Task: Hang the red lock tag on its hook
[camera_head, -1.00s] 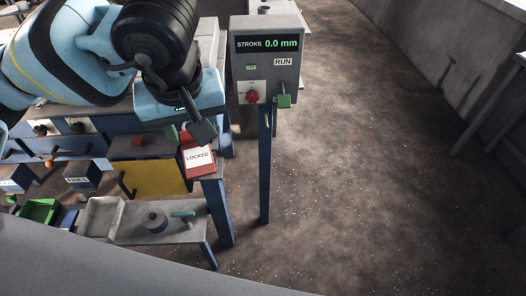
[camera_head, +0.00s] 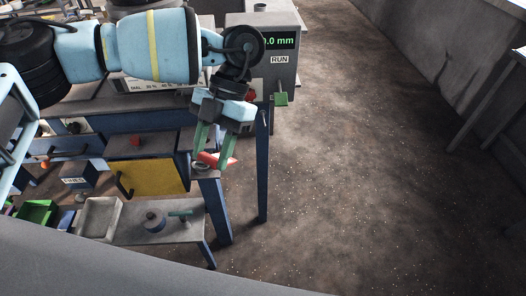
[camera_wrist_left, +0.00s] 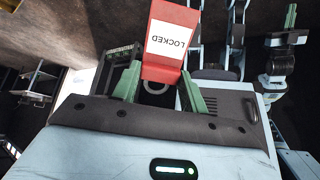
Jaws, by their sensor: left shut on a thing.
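The red lock tag (camera_wrist_left: 168,40), with a white "LOCKED" label, sits between the green fingers of my left gripper (camera_wrist_left: 160,90) in the left wrist view. In the head view my left gripper (camera_head: 213,147) points down and is shut on the red tag (camera_head: 222,161), which is seen nearly edge-on near the corner of the blue bench. The control box (camera_head: 271,80) stands behind and to the right of the gripper. I cannot make out the tag's hook. What looks like my right gripper (camera_wrist_left: 290,16) shows only in part in the left wrist view.
A red knob (camera_head: 251,96) and a green piece (camera_head: 281,99) are on the box front; my arm covers part of its display. A yellow panel (camera_head: 155,179) and a low grey shelf (camera_head: 135,232) are at left. The floor (camera_head: 370,190) on the right is clear.

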